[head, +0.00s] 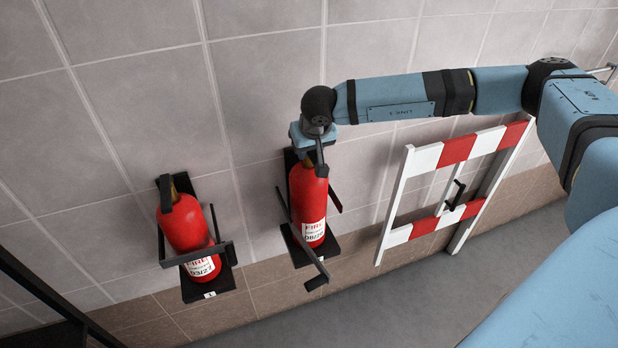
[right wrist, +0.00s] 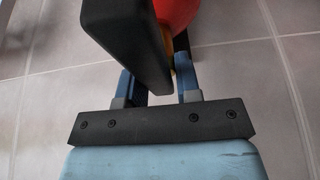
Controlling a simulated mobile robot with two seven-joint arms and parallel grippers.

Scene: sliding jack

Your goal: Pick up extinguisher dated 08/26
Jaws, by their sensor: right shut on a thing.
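Two red fire extinguishers hang in black wall brackets in the head view. The right extinguisher (head: 308,192) has a label that reads FIRE and what looks like 08/26, though the small print is hard to read. My right gripper (head: 312,148) is shut on the top of this extinguisher, whose red body (right wrist: 176,12) shows at the top of the right wrist view. A dark handle (right wrist: 136,40) covers much of the grip there. The bracket's strap (head: 312,262) hangs swung open in front. The left extinguisher (head: 184,226) is labelled 03/27. My left gripper is not in view.
A red and white barrier (head: 425,156) stands against the wall to the right of the extinguishers. The tiled wall (head: 130,110) is close behind the brackets. The grey floor (head: 400,300) in front is clear.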

